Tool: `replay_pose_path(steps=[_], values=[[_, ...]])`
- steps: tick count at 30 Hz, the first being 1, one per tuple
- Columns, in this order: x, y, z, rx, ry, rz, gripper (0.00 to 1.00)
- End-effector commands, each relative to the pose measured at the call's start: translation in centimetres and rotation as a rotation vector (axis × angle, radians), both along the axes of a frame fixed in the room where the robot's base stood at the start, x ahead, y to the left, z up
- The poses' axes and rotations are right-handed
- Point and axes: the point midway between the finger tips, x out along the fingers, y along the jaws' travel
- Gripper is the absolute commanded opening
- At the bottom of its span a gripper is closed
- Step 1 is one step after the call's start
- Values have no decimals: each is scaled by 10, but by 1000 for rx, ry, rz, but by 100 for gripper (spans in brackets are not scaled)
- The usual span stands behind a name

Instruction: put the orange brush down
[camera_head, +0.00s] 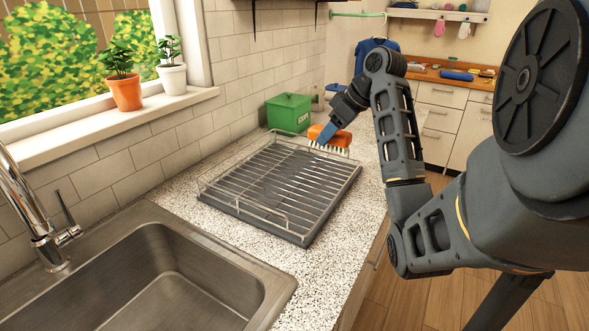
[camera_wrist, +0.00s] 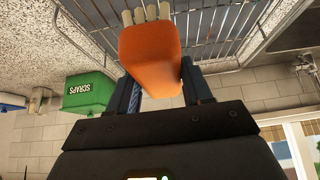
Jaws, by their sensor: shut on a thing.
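The orange brush (camera_head: 331,137) has an orange back and pale bristles that point down in the head view. My gripper (camera_head: 325,134) is shut on it, over the far end of the counter by the dish rack. In the wrist view the brush (camera_wrist: 150,55) sits between the two fingers of my gripper (camera_wrist: 158,90), with its bristles at the top edge of the picture. The brush is close to the rack's far right corner; I cannot tell whether the bristles touch anything.
A wire dish rack on a dark tray (camera_head: 318,217) covers much of the speckled counter (camera_head: 180,203). A green scraps bin (camera_head: 289,112) stands behind it by the wall. The steel sink (camera_head: 160,285) is at the near left. Potted plants (camera_head: 125,92) stand on the windowsill.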

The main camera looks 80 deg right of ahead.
Motion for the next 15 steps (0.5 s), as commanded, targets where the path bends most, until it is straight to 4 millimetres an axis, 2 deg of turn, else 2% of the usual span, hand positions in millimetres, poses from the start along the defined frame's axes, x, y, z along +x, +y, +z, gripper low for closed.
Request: replay_pose_path(steps=[1,9,15], values=[[11,2,-11,0,-2,6,21],[61,10,-36,2,1,2,21],[85,13,-51,2,1,0,21]])
